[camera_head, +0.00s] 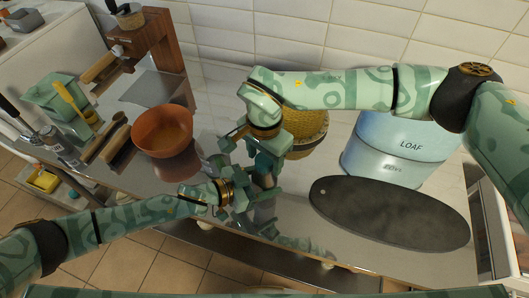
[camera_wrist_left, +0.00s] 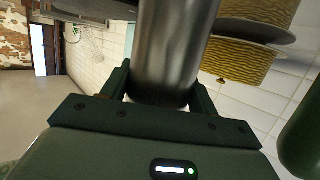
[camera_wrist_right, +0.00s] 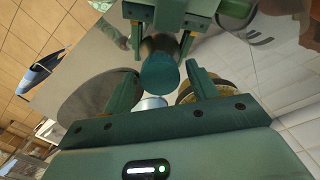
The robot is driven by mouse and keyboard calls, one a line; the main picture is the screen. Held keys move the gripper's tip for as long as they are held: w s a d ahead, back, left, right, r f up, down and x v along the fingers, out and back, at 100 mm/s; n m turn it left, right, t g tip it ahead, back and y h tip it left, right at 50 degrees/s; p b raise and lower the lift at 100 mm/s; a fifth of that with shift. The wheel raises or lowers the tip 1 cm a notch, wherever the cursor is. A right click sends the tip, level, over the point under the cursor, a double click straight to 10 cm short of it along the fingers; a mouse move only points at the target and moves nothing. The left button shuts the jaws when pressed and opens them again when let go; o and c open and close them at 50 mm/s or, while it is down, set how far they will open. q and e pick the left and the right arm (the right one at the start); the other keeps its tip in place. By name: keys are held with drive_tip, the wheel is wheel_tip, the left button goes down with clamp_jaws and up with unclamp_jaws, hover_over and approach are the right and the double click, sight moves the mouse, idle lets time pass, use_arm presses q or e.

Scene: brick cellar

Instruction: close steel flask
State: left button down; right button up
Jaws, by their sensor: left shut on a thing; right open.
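The steel flask (camera_wrist_left: 177,45) is a shiny metal cylinder in the left wrist view. My left gripper (camera_wrist_left: 160,98) is shut around it. In the head view my left gripper (camera_head: 250,187) meets my right gripper (camera_head: 262,160) at the counter's front, and the arms hide most of the flask. In the right wrist view my right gripper (camera_wrist_right: 160,88) is open, with a teal cylindrical piece (camera_wrist_right: 160,73), apparently the flask's cap, between or just beyond its fingers. The piece appears in line with what my left gripper holds. I cannot tell whether it is seated.
A yellow woven container (camera_head: 305,125) is behind the grippers. An orange bowl (camera_head: 162,130) and a green caddy (camera_head: 62,98) are to the left. Little room surrounds the grippers.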

drive_tip(key=c, duration=1)
drive_tip(key=m, duration=1.1)
drive_tip(key=shift+m, duration=0.3)
drive_tip(key=m, duration=1)
drive_tip(key=o, duration=1.1)
drive_tip(key=shift+c, duration=0.2)
drive_tip(key=shift+r, duration=2.25)
